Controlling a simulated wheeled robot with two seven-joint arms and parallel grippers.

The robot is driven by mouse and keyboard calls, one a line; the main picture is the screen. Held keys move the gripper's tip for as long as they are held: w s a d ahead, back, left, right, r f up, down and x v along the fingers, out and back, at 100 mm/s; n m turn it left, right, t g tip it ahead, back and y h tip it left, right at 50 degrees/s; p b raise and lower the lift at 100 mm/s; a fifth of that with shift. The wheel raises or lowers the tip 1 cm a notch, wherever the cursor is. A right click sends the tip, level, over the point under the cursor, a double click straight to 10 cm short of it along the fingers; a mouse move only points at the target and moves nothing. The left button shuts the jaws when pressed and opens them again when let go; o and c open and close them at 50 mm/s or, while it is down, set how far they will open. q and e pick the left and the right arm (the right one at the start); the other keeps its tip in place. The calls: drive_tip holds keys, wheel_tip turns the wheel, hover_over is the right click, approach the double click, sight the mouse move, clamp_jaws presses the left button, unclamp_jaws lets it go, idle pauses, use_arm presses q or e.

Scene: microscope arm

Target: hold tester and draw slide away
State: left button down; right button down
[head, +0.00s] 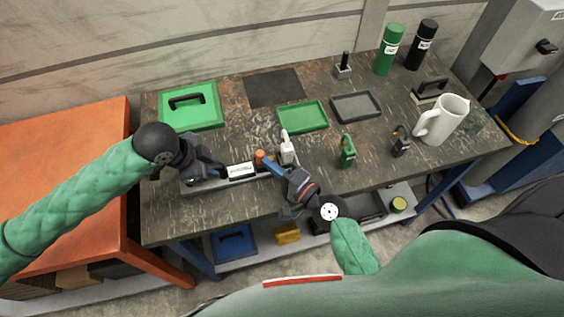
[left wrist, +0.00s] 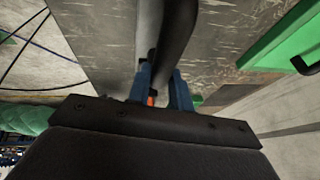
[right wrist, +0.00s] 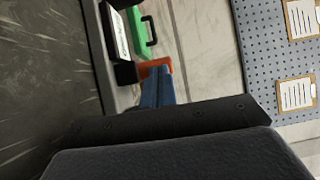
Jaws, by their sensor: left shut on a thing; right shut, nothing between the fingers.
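The tester is a long grey rail (head: 212,186) near the table's front edge. It carries a black block with a white label (head: 241,171), also seen in the right wrist view (right wrist: 119,30). My left gripper (head: 218,172) is shut on a dark part at the rail's left end; in the left wrist view a dark post hides most of the grip. An orange-red piece (head: 260,156) stands by the rail's right end, and shows in the right wrist view (right wrist: 155,68). My right gripper (head: 267,163) is shut and empty, its tips at that piece; I cannot tell whether they touch. I cannot make out which part is the slide.
A white bottle (head: 287,153) stands just behind my right gripper. Behind are a green lidded box (head: 190,106), a green tray (head: 302,117) and a grey tray (head: 356,106). A green tester-like item (head: 347,152) and a white jug (head: 443,120) stand to the right.

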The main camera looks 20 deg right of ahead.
use_arm(q)
drive_tip(key=shift+d, duration=0.1)
use_arm(e)
drive_tip(key=shift+s, duration=0.15)
drive_tip(key=v, duration=1.3)
drive_tip(key=shift+s+d, duration=0.25)
drive_tip(key=shift+d, duration=0.05)
idle(0.4)
use_arm(q)
drive_tip(key=c, duration=1.2)
unclamp_jaws()
drive_tip(key=shift+o, duration=0.2)
